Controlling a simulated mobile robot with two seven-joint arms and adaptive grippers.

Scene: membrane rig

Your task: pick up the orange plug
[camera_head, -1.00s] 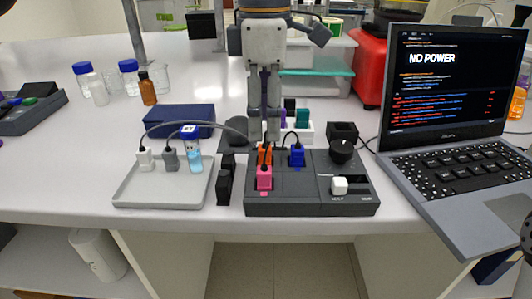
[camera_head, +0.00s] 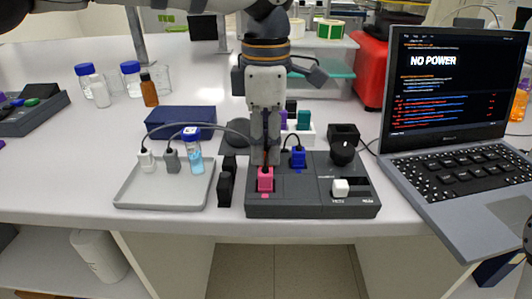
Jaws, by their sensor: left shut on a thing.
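My left gripper (camera_head: 266,158) points straight down over the dark grey socket box (camera_head: 312,208), at its back left. Its fingers are closed around the spot where the orange plug sat, just behind the pink plug (camera_head: 265,181). The orange plug is hidden by the fingers, so I cannot see whether it is still seated in the box. The blue plug (camera_head: 298,158) stands in the box just right of the fingers, apart from them.
A grey tray (camera_head: 140,196) with white and grey plugs and a blue-liquid vial (camera_head: 195,158) lies at left. Black blocks (camera_head: 225,188) stand between tray and box. A black knob (camera_head: 342,152) and white switch (camera_head: 340,187) are on the box. A laptop (camera_head: 450,120) reads NO POWER.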

